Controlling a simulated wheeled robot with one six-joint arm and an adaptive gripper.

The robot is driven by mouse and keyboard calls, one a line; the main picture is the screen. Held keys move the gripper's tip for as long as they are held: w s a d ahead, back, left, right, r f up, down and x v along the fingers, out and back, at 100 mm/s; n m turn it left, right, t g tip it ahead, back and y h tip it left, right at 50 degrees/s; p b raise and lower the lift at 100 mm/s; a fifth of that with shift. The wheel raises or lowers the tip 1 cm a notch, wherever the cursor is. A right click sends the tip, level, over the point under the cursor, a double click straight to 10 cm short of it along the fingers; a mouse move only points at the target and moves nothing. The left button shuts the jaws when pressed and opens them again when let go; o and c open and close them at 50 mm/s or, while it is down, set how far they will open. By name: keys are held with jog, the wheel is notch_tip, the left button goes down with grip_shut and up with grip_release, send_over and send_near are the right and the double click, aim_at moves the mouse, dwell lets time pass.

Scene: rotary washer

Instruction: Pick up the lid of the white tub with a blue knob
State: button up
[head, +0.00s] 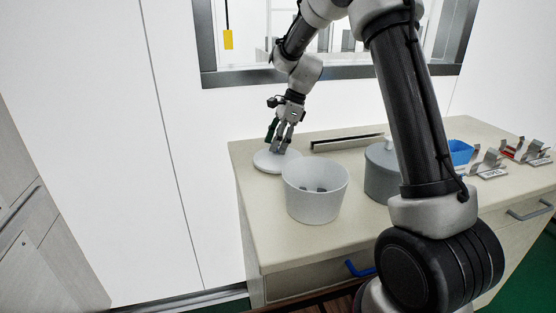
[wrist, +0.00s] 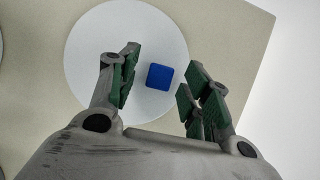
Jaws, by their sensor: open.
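The white lid (head: 265,161) lies flat on the table, just behind and left of the open white tub (head: 316,196). In the wrist view the round lid (wrist: 88,45) has a square blue knob (wrist: 160,76) on top. My gripper (head: 281,141) is over the lid, pointing down. In the wrist view my gripper (wrist: 155,88) is open, with green-padded fingers on either side of the knob and a gap at each side. The knob is hidden behind my gripper in the head view.
The light table (head: 270,240) carries a grey lidded tub (head: 380,172) to the right of the white one. A dark bar (head: 346,142) lies along the back. A blue bin (head: 460,152) and metal holders (head: 488,163) stand at the right. A wall is close behind.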

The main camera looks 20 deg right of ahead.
grip_shut()
dwell(0.3)
